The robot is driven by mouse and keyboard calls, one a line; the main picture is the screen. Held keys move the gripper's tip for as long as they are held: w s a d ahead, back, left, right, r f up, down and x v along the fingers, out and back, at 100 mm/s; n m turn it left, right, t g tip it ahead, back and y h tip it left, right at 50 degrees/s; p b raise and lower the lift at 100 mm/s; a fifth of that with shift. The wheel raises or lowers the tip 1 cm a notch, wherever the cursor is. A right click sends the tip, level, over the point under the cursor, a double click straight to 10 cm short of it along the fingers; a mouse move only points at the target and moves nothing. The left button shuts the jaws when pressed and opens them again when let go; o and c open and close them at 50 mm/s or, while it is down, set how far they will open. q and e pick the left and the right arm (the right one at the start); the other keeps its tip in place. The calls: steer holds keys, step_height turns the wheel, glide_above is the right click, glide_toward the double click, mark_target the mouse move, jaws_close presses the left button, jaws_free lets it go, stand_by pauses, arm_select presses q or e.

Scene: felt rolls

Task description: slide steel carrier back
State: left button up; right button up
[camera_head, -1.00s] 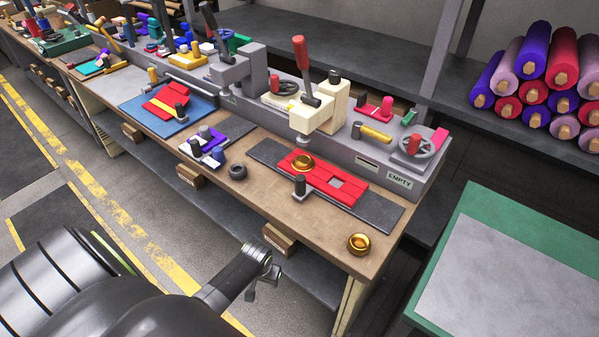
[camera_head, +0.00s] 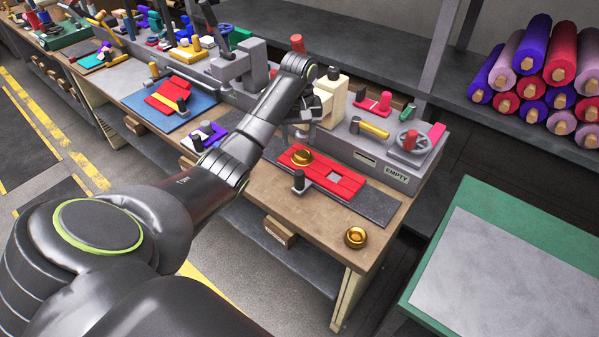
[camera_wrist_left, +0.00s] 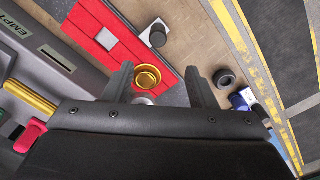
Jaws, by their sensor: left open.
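A dark grey steel strip (camera_head: 377,208), which looks like the carrier, lies along the bench in front of the grey press base. A red plate (camera_head: 345,185) with a square hole lies on it, also seen in the wrist view (camera_wrist_left: 90,25). A brass ring (camera_head: 301,157) sits at the plate's left end; it shows in the wrist view (camera_wrist_left: 147,76). A dark-topped post (camera_head: 298,181) stands at the strip's front edge. My left gripper (camera_wrist_left: 160,80) is open and empty, above the strip's left part near the brass ring. My arm hides the strip's left end in the head view.
A cream press head (camera_head: 328,100) stands right beside my left wrist. A black ring (camera_wrist_left: 225,78) and a blue-white part lie left of the strip. The bench's front right is mostly clear.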

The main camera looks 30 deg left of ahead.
arm_select(q)
steer(key=r, duration=0.2)
steer(key=b, duration=0.6)
glide_above(300, 172)
step_height(300, 172, down, 6)
steer(key=shift+f+p, duration=0.45)
steer(key=shift+f, duration=0.25)
step_height(300, 172, down, 9)
steer(key=shift+p, duration=0.5)
steer(key=shift+a+f, duration=0.1)
steer(key=shift+f, duration=0.35)
jaws_close()
